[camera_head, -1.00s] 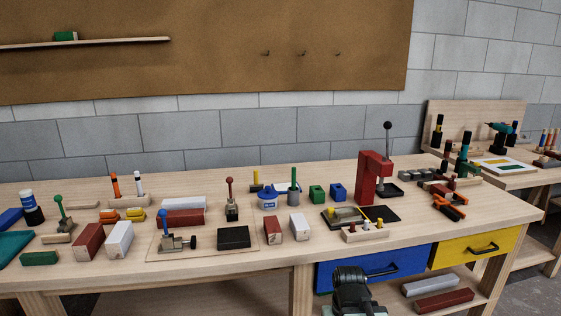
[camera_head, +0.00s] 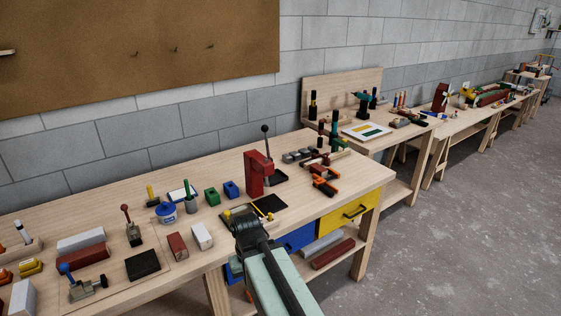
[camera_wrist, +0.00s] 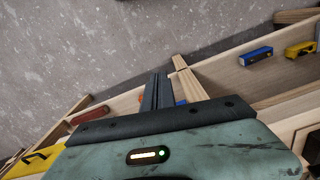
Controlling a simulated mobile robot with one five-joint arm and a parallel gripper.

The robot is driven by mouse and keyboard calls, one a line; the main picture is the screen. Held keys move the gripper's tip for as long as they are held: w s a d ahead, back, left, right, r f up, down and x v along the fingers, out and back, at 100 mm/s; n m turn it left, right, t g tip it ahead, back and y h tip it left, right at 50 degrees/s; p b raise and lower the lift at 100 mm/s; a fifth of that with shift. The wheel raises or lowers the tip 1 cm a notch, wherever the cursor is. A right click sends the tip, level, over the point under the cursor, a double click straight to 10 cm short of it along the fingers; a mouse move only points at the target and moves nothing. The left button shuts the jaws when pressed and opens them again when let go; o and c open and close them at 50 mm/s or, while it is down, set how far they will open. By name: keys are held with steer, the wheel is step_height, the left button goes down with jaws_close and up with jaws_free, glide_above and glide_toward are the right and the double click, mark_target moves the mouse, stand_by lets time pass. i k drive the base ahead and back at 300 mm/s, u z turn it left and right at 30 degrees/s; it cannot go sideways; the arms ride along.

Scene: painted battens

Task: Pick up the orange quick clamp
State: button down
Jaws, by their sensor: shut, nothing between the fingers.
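Orange and black clamps (camera_head: 325,180) lie on the right end of the near bench in the head view, close to its front edge. They lie close together, and I cannot clearly separate their outlines. My gripper (camera_wrist: 158,80) shows in the wrist view with its dark fingers together and nothing between them. In the head view my arm rises from the bottom in front of the bench, left of and apart from the clamps. The clamps are not clearly visible in the wrist view.
A red press (camera_head: 255,174) stands left of the clamps, with a black tray (camera_head: 269,204) in front. Grey blocks and tall dark-handled tools stand behind them. The yellow drawer (camera_head: 347,209) is below the bench top. Open concrete floor (camera_head: 440,240) lies to the right.

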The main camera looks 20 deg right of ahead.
mark_target(321, 185)
steer(key=z, duration=0.5)
steer(key=k, duration=0.7)
steer(key=u, duration=0.4)
steer(key=i, duration=2)
